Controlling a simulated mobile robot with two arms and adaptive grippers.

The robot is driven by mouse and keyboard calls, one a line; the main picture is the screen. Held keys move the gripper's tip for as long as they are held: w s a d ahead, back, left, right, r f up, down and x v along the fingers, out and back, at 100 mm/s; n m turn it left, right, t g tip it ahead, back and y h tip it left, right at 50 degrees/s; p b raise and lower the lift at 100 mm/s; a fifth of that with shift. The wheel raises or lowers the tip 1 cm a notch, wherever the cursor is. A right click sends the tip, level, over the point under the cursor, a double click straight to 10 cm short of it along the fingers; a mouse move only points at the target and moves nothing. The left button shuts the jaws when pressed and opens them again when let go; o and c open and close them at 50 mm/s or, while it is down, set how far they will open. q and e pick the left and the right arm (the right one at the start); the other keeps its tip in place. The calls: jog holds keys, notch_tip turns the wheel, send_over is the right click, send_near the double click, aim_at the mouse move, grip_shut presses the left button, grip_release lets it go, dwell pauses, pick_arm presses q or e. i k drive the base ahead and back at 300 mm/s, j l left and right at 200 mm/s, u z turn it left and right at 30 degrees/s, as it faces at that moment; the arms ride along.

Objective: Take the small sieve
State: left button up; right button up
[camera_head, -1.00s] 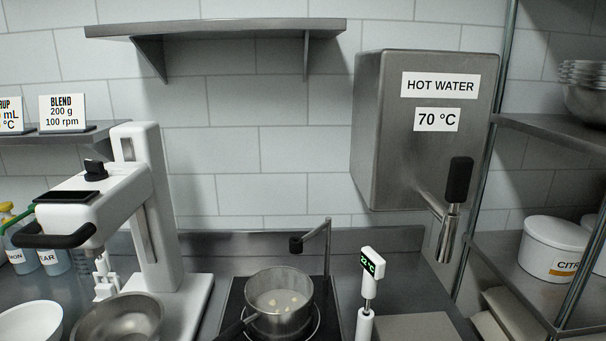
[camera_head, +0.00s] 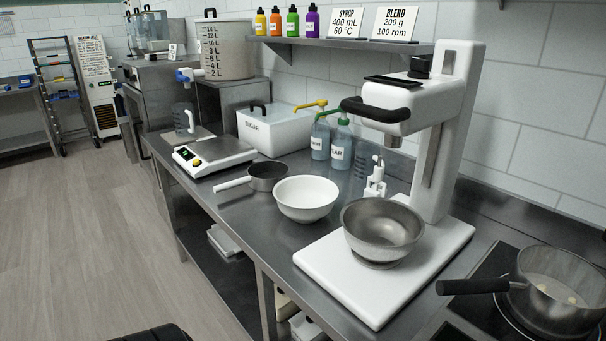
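A small dark round pan-like vessel with a long pale handle (camera_head: 265,176) rests on the steel counter, left of a white bowl (camera_head: 306,198). It may be the small sieve, but I cannot make out a mesh. Its handle points left toward the counter's front edge. Neither of my grippers is in view.
A scale (camera_head: 214,155) and a white sugar box (camera_head: 274,129) stand behind it. To the right are pump bottles (camera_head: 340,147), a mixer stand (camera_head: 453,130) with a metal bowl (camera_head: 382,232), and a pot (camera_head: 556,290) on a hob. The floor at left is clear.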

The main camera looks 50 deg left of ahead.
aim_at(263, 175)
jog(key=u, duration=1.9)
jog(key=z, duration=0.3)
jog(key=i+j+z, duration=0.15)
jog(key=j+z, duration=0.25)
jog(key=j, duration=0.15)
jog(key=j+z, duration=0.4)
jog(key=j, duration=0.15)
jog(key=i+j, duration=0.05)
